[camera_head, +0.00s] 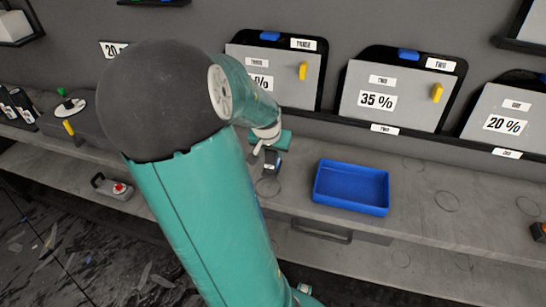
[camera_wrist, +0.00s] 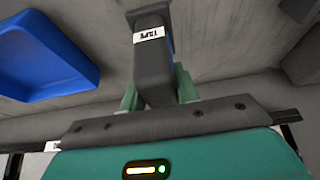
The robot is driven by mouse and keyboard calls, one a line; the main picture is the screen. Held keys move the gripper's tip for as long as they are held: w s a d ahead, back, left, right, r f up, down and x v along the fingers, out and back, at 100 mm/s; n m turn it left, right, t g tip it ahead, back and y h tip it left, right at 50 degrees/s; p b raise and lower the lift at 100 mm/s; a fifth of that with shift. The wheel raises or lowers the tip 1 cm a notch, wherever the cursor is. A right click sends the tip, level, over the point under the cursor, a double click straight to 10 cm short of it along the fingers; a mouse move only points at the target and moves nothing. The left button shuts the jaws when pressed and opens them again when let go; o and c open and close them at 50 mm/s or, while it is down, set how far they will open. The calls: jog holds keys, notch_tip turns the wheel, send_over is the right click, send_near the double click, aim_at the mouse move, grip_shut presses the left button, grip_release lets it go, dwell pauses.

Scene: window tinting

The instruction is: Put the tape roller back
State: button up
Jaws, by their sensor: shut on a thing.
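The tape roller (camera_wrist: 152,68) is a dark grey block with a white label that seems to read TAPE. In the wrist view it stands between the two green fingers of my gripper (camera_wrist: 158,90), which is shut on it. In the head view the tape roller (camera_head: 271,168) shows small and dark below my gripper (camera_head: 270,150), over the grey bench left of the blue tray. A thin circle marked on the bench lies just below it. I cannot tell whether the roller touches the bench. My arm hides part of the bench to the left.
The empty blue tray (camera_head: 350,188) is on the bench right of my gripper. Panels labelled 35 % (camera_head: 385,98) and 20 % (camera_head: 500,122) lean at the back. A grey tool with a red button (camera_head: 112,187) lies left. Bench space right of the tray is mostly clear, with marked circles.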

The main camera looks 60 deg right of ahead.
aim_at(270, 151)
jog(key=shift+f, duration=1.45)
jog(key=shift+f, duration=0.1)
jog(key=o, duration=1.1)
jog(key=shift+v, duration=6.1)
